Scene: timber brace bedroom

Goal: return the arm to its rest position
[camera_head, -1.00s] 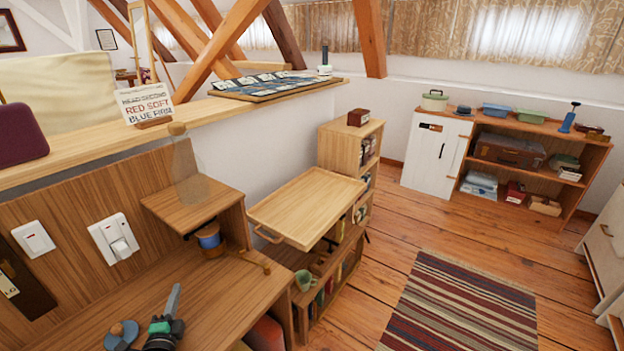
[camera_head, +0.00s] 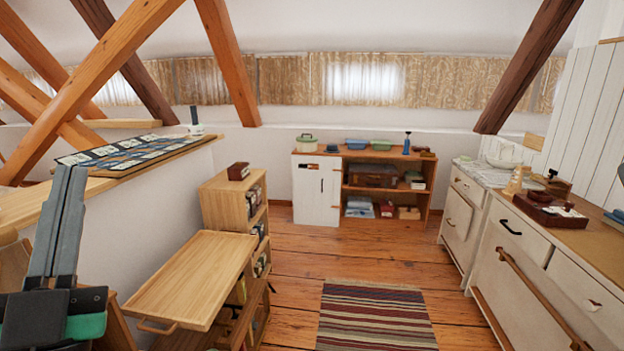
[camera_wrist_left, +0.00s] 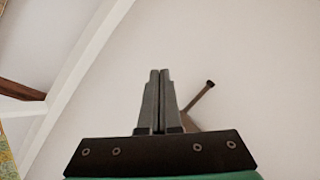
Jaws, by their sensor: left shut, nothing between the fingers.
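My left gripper (camera_head: 60,225) stands at the left edge of the head view with its fingers pointing up. Its fingers are together and nothing shows between them. In the left wrist view the same gripper (camera_wrist_left: 159,85) has its two fingers side by side, shut and empty, against a plain pale wall or ceiling. It appears in front of the wooden ledge at the left, and I cannot tell the gap between them. My right gripper is not in view.
A wooden cart with a tray top (camera_head: 195,275) stands right of my left gripper. A bookcase (camera_head: 225,205) is behind it. White drawers (camera_head: 530,270) line the right side. A striped rug (camera_head: 375,315) lies on open floor. A dark peg-like thing (camera_wrist_left: 205,90) shows behind the fingers.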

